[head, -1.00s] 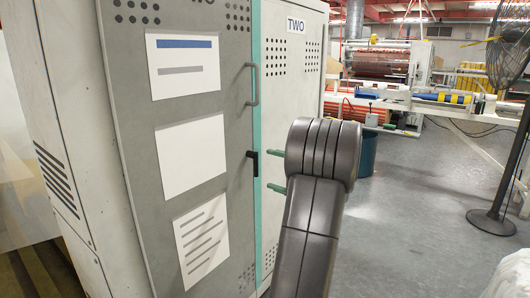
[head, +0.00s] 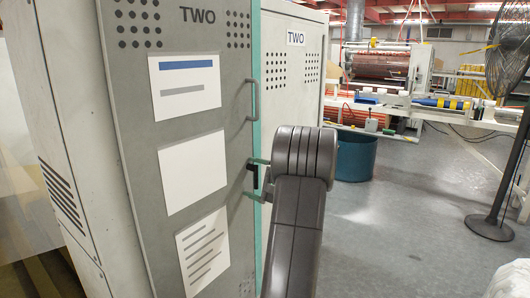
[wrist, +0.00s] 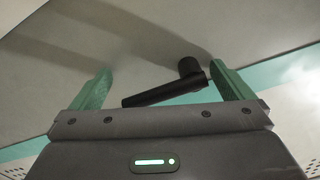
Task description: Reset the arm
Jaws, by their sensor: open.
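A grey cabinet door (head: 235,130) marked TWO fills the left of the head view. It carries a small black lever handle (head: 253,174) near its right edge. My gripper (head: 250,179) is at this lever, with its fingers above and below it. In the wrist view my gripper (wrist: 160,72) is open, with one green finger on each side of the black lever (wrist: 165,93). The lever lies tilted between the fingers. Its pivot end is close to the right finger, but I cannot tell whether they touch. The jaws hold nothing.
A grey pull handle (head: 253,98) is above the lever on the door. A second pale cabinet (head: 303,75) stands beside it. At the right are a teal bin (head: 356,157), a roller machine (head: 375,68) and a standing fan (head: 505,70). Grey floor (head: 410,205) between them is clear.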

